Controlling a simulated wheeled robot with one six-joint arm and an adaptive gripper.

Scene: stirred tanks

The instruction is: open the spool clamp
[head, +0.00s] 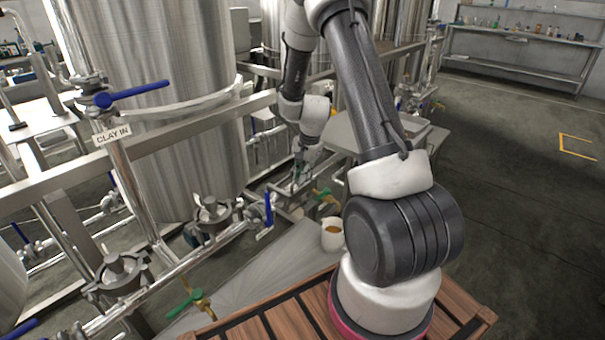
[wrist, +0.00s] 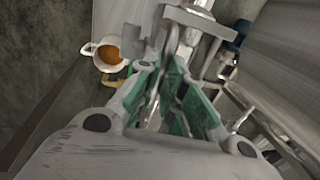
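My gripper (head: 303,167) reaches down over the pipework at the middle of the head view. A metal pipe fitting (head: 292,187), likely the spool clamp, lies just below it, small and partly hidden. In the wrist view, the gripper's green-padded fingers (wrist: 176,68) point at a bright metal part (wrist: 188,24) with a flat plate and a thin stem. The fingertips overlap this part in the picture. I cannot tell whether they touch it or how far apart they are.
A white pot with brown contents (head: 332,236) stands near the fitting; the wrist view shows it too (wrist: 108,54). A blue valve handle (head: 268,209) and a green one (head: 322,193) flank the fitting. A large steel tank (head: 165,100) rises at left. Floor at right is clear.

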